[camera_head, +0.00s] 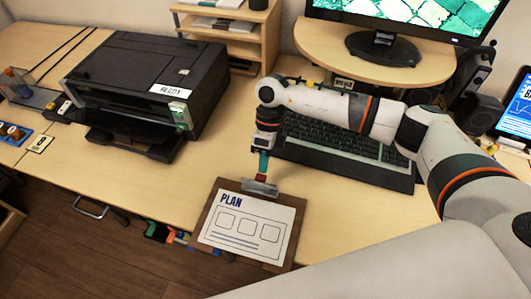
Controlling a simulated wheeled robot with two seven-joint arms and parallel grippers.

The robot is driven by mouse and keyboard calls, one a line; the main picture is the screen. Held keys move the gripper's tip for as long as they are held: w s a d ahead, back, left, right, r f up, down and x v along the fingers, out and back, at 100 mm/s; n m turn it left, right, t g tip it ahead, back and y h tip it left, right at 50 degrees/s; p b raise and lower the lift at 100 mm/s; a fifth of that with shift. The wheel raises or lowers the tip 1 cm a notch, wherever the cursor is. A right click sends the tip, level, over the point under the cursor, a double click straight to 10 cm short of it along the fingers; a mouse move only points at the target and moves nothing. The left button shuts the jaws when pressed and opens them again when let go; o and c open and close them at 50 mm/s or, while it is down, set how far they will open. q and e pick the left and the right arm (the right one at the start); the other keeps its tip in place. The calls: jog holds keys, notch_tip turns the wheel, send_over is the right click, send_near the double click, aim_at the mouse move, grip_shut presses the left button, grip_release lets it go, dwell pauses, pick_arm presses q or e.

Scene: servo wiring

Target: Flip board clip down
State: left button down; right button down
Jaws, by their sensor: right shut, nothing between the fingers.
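A brown clipboard (207,221) lies at the front edge of the desk and reaches past it, holding a white sheet marked PLAN (246,223). Its grey metal clip (259,187) is at the board's top edge. My right gripper (261,177) points down from above, with its fingertips at the clip. It is shut with nothing between the fingers. Whether the fingertips touch the clip, and how far the clip is tilted, I cannot tell. My left gripper is not in view.
A black keyboard (340,147) lies just behind and right of the clipboard, under my right arm. A black printer (147,85) stands at the left. A monitor stand (383,47) is at the back. Bare desk lies between printer and clipboard.

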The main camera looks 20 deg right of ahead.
aim_at(258, 181)
jog(key=shift+s+a+r+t+h, duration=0.2)
jog(key=shift+s+r+t+h, duration=0.15)
jog(key=shift+t, duration=0.35)
dwell(0.4)
jog(key=shift+s+a+r, duration=0.1)
jog(key=shift+s+a, duration=0.1)
jog(key=shift+s+a+r+b, duration=0.2)
jog(key=shift+s+a+b, duration=0.1)
jog(key=shift+s, duration=0.15)
jog(key=shift+s+a+r+b, duration=0.15)
jog(key=shift+s+a+b, duration=0.3)
jog(key=shift+s+b, duration=0.25)
jog(key=shift+s+a+b, duration=0.7)
jog(key=shift+s+b, duration=0.35)
jog(key=shift+s+a, duration=0.1)
jog(key=shift+s, duration=0.1)
jog(key=shift+w, duration=0.2)
jog(key=shift+r+p, duration=0.4)
jog(key=shift+r, duration=0.45)
